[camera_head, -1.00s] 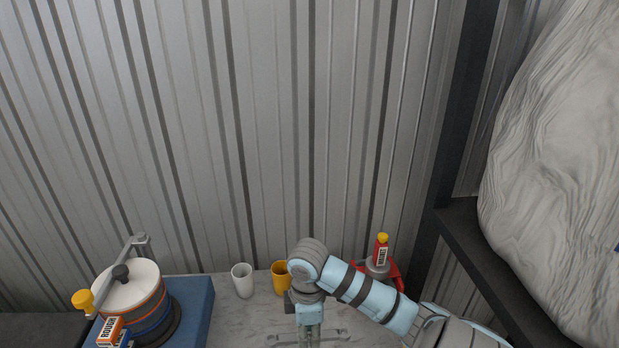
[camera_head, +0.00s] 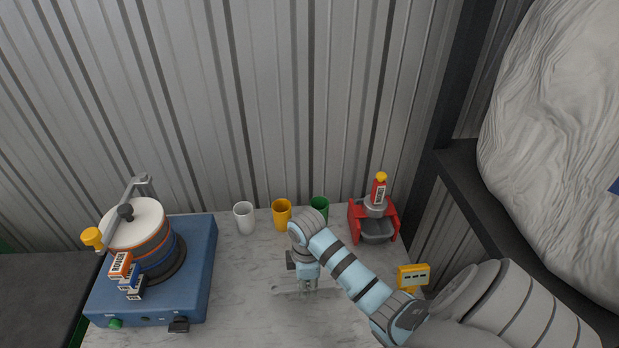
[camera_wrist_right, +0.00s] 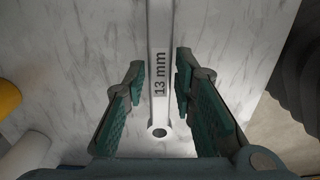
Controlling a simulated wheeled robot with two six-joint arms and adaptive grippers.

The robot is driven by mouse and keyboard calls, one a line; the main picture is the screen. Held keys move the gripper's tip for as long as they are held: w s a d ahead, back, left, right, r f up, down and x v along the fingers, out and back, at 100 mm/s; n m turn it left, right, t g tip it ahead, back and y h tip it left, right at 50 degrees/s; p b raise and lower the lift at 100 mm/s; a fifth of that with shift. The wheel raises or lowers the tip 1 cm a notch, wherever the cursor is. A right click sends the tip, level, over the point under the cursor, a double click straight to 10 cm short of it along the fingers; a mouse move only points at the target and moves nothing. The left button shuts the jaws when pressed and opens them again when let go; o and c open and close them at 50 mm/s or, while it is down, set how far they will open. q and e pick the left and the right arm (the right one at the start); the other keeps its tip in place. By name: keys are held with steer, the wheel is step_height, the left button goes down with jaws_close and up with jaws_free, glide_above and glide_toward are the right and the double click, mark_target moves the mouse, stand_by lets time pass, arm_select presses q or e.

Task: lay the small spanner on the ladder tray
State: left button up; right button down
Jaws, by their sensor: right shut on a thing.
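A steel spanner marked "13 mm" (camera_wrist_right: 160,85) runs between the fingers of my right gripper (camera_wrist_right: 158,95) in the right wrist view. Its ring end is near the palm, and its other end leaves the top of the frame. In the head view my right gripper (camera_head: 308,286) points down over the marble worktop, shut on the spanner (camera_head: 285,289), which lies crosswise. I cannot tell whether the spanner touches the worktop. No ladder tray can be made out. My left gripper is not in view.
A blue machine (camera_head: 197,275) with a drum and crank stands at the left of the worktop (camera_head: 240,310). White (camera_head: 244,219), orange (camera_head: 281,216) and green (camera_head: 319,207) cups line the back. A red holder (camera_head: 390,226) and a yellow device (camera_head: 412,277) are at the right.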

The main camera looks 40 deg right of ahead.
mark_target(308, 286)
steer(key=shift+f, duration=1.5)
steer(key=c, duration=1.3)
jaws_free()
steer(key=shift+f, duration=0.1)
